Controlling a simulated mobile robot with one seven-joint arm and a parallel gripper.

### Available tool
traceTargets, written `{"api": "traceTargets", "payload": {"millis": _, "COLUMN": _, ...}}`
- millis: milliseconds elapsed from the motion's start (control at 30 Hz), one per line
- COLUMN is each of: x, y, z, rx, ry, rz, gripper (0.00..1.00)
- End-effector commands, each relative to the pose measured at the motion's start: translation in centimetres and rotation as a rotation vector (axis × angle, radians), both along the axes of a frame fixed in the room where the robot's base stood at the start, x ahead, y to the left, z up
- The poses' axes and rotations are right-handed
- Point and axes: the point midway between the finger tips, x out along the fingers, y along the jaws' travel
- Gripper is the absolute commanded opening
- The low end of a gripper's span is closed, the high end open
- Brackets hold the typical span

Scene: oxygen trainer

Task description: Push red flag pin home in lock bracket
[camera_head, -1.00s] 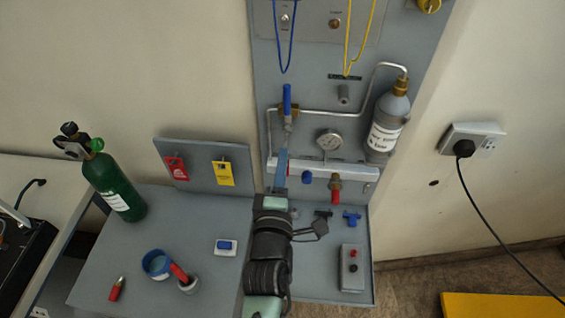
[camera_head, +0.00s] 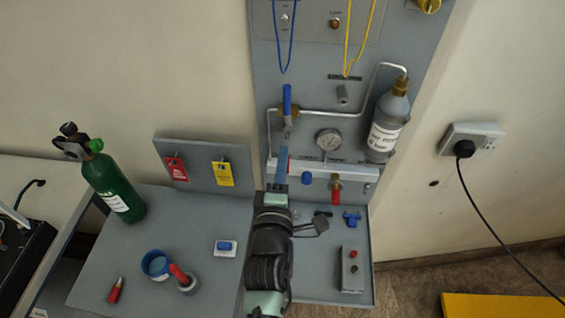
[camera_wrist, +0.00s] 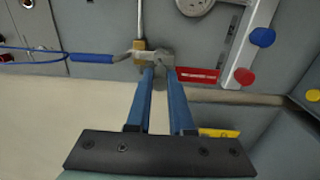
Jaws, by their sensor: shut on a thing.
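The red flag (camera_wrist: 198,75) of the pin sticks out to the right of my fingertips in the wrist view. My gripper (camera_wrist: 164,72) is shut on the red flag pin, with its long blue fingers on either side of it. The grey lock bracket (camera_wrist: 156,52) lies right at the fingertips, below the brass valve with the blue lever handle (camera_wrist: 92,58). The fingers hide most of the pin, so I cannot tell how deep it sits. In the head view my gripper (camera_head: 283,152) reaches up the panel to just below the bracket (camera_head: 288,128).
A white manifold bar (camera_head: 345,171) with blue and red knobs is close to the right of my fingers, with a gauge (camera_head: 328,140) above. A yellow tag (camera_head: 223,173) hangs on the left board. A green cylinder (camera_head: 118,190) stands on the bench.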

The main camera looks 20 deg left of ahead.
Motion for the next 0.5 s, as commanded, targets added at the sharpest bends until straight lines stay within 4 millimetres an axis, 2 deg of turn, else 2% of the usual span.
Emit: {"api": "traceTargets", "payload": {"millis": 500, "x": 1.02, "y": 0.33, "z": -0.02, "rx": 0.000, "ry": 0.000, "rz": 0.001, "gripper": 0.00}}
